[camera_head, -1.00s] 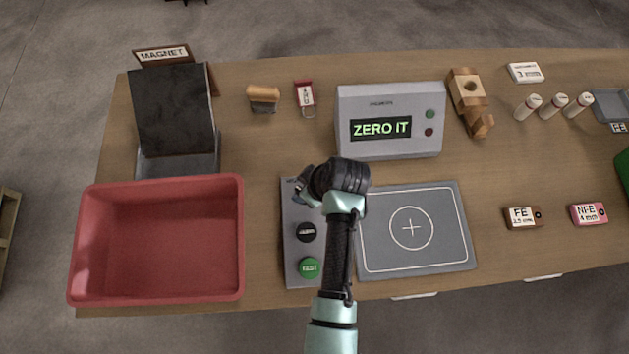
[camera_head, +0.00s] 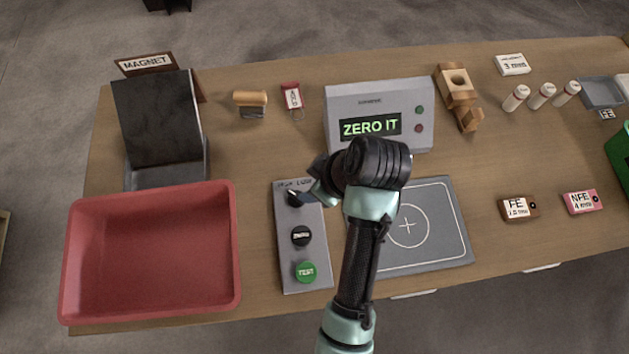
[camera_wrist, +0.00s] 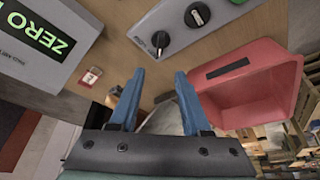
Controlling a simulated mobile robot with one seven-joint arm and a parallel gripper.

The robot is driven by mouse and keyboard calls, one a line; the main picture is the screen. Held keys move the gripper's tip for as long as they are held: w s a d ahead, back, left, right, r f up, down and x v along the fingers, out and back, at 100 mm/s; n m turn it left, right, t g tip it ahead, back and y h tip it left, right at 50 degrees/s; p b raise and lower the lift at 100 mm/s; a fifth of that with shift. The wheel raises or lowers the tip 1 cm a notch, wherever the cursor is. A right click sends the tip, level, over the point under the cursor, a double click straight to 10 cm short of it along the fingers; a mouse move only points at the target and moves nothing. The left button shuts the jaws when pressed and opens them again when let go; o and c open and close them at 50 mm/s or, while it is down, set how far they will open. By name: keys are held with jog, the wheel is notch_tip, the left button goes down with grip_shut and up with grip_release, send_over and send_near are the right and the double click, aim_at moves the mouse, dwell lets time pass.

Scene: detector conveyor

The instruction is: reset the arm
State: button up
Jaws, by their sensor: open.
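My gripper's blue fingers (camera_wrist: 157,102) are open in the wrist view, with nothing held between them. In the head view my arm reaches up from the bottom, and its dark wrist (camera_head: 378,163) hangs over the space between the control panel and the grey pad. The fingers are mostly hidden there behind the wrist. The grey control panel (camera_head: 290,217) has a dark knob near its top, a black knob (camera_head: 301,236) and a green TEST button (camera_head: 306,272). The display unit (camera_head: 375,97) behind the wrist reads ZERO IT.
A red bin (camera_head: 232,250) stands at the front left, with the MAGNET stand (camera_head: 158,118) behind it. The grey pad (camera_head: 440,248) is partly covered by my arm. FE (camera_head: 518,208) and NFE (camera_head: 582,202) blocks lie right. Bare table lies between bin and panel.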

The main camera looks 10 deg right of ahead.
dwell(0.3)
jog(key=w+r+m+t+h, duration=0.15)
jog(key=w+r+t, duration=0.55)
jog(key=r, duration=0.8)
jog(key=w+r+m+t+h, duration=0.1)
jog(key=w+r+m+t, duration=0.2)
jog(key=w+r+t, duration=0.75)
jog(key=s+a+r+m+t, duration=0.1)
jog(key=s+r, duration=0.4)
jog(key=r, duration=0.6)
jog(key=s+a+r+m+t+b, duration=0.1)
jog(key=s+r, duration=0.4)
jog(key=r, duration=0.7)
jog(key=s+a+r+m+t, duration=0.1)
jog(key=s+r+t, duration=0.3)
jog(key=r, duration=0.7)
jog(key=shift+s+a+r+m+t+h+b, duration=0.35)
jog(key=shift+s+m+h, duration=0.1)
jog(key=shift+s+m, duration=0.4)
jog(key=shift+f, duration=0.1)
